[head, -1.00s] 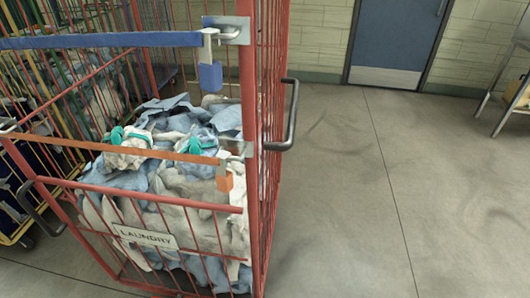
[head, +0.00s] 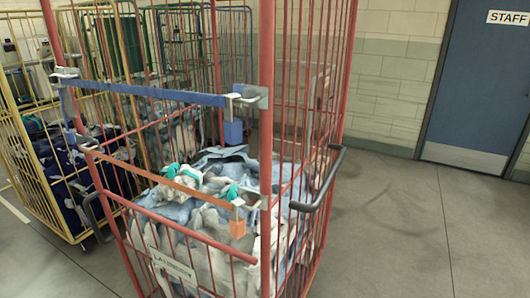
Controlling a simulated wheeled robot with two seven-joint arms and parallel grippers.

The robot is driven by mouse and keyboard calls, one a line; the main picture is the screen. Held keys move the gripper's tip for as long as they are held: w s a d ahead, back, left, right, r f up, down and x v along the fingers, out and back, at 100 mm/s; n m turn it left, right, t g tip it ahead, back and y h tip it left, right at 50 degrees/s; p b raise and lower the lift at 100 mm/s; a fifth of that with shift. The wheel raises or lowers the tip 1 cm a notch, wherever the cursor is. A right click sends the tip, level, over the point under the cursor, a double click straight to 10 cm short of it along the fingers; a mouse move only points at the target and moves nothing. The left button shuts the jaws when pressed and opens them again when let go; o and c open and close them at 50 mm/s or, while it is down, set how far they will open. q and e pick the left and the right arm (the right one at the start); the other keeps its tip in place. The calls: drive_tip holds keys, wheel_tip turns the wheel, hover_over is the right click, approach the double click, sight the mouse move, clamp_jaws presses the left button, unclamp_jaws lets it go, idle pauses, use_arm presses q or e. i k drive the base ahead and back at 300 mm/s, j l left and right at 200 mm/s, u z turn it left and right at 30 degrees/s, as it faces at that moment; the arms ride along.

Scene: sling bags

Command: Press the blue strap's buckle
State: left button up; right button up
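The blue strap (head: 150,94) runs across the upper front of a red laundry cage trolley (head: 265,200), from the left post to a metal bracket at the right post. Its blue buckle (head: 233,132) hangs just below the strap's right end, beside the right post. An orange strap (head: 165,183) crosses lower down, with an orange buckle (head: 237,228) at its right end. Neither of my grippers shows in the head view.
The trolley holds blue and white laundry (head: 205,195) and has a black handle (head: 322,185) on its right side. A yellow cage (head: 45,130) stands at the left. A blue staff door (head: 480,90) is at the back right. The floor (head: 410,230) to the right is clear.

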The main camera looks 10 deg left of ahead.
sight(52, 78)
drive_tip(key=u, duration=1.6)
